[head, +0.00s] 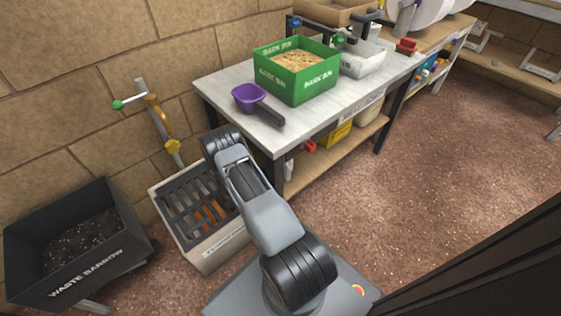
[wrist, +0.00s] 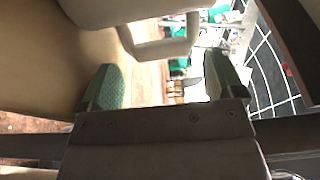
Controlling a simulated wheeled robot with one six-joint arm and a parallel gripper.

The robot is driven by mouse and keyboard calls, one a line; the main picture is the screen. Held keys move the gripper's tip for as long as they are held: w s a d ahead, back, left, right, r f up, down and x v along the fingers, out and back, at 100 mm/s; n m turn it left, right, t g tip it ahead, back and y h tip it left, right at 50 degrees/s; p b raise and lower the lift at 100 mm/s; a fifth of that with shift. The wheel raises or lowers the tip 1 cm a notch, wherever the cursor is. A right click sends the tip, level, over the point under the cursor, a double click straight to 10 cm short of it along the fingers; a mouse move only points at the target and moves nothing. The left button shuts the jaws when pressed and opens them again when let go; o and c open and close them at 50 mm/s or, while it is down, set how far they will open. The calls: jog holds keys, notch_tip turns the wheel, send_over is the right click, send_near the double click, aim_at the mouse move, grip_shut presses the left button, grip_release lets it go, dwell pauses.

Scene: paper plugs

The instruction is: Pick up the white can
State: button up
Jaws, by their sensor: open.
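In the wrist view my gripper (wrist: 164,82) is open, with its two green-padded fingers apart and nothing seen held between them. A large pale body with a looped handle (wrist: 165,48) fills the top of that view, just beyond the fingers; it may be the white can, but its full shape is cut off. In the head view my forearm hides the gripper. A white container (head: 362,54) stands on the table behind the green bin; I cannot tell whether it is the can.
The table (head: 215,92) holds a green bark bin (head: 297,88) and a purple scoop (head: 248,97). A slotted cream crate (head: 215,252) and a dark waste barrow (head: 120,254) stand at the left by the brick wall. The brown floor at the right is clear.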

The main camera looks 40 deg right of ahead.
jog(key=shift+b+x, duration=0.65)
jog(key=shift+x, duration=1.7)
jog(key=c, duration=0.8)
